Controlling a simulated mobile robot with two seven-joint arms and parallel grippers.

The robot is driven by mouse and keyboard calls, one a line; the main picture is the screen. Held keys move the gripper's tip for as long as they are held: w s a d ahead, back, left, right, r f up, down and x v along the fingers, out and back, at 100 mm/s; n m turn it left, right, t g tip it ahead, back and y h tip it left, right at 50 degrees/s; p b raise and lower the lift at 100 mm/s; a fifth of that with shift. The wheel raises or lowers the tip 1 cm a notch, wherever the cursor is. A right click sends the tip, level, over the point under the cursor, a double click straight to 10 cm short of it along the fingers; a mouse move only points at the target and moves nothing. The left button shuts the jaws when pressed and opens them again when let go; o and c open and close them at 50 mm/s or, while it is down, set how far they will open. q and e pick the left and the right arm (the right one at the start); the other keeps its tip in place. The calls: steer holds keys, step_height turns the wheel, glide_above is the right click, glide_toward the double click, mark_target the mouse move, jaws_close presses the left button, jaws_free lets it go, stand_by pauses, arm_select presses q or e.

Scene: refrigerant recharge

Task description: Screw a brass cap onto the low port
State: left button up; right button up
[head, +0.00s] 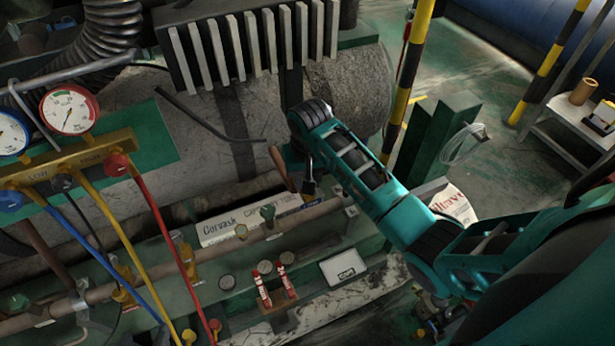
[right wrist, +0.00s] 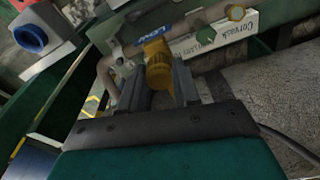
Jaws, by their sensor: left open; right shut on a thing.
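My right arm comes in from the right in the head view, and its dark gripper (head: 308,187) points down by the pipework. A blue LOW label (right wrist: 170,27) is just beyond the cap, beside a brown pipe (right wrist: 108,72). The cap is close to the pipe fittings. The low port is hidden behind the cap, so I cannot tell whether they touch or are threaded. My left gripper is not visible.
A gauge manifold (head: 75,165) with blue, yellow and red hoses stands at left. A finned block (head: 250,45) is above, and a trolley (head: 570,125) is right.

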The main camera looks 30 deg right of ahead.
steer(key=shift+a+m, duration=0.15)
steer(key=shift+m, duration=0.95)
steer(key=o, duration=0.6)
steer(key=shift+m, duration=0.4)
steer(key=shift+c, duration=0.2)
steer(key=o, duration=0.5)
steer(key=shift+o, duration=0.2)
steer(key=r, duration=0.9)
steer(key=shift+s+a+r, duration=0.15)
steer(key=shift+s+r, duration=0.1)
steer(key=shift+s+a+r, duration=0.1)
steer(key=shift+s+r, duration=0.1)
steer(key=shift+r, duration=0.6)
steer(key=shift+s+a+r, duration=0.1)
steer(key=shift+s+r, duration=0.1)
steer(key=shift+r, duration=0.6)
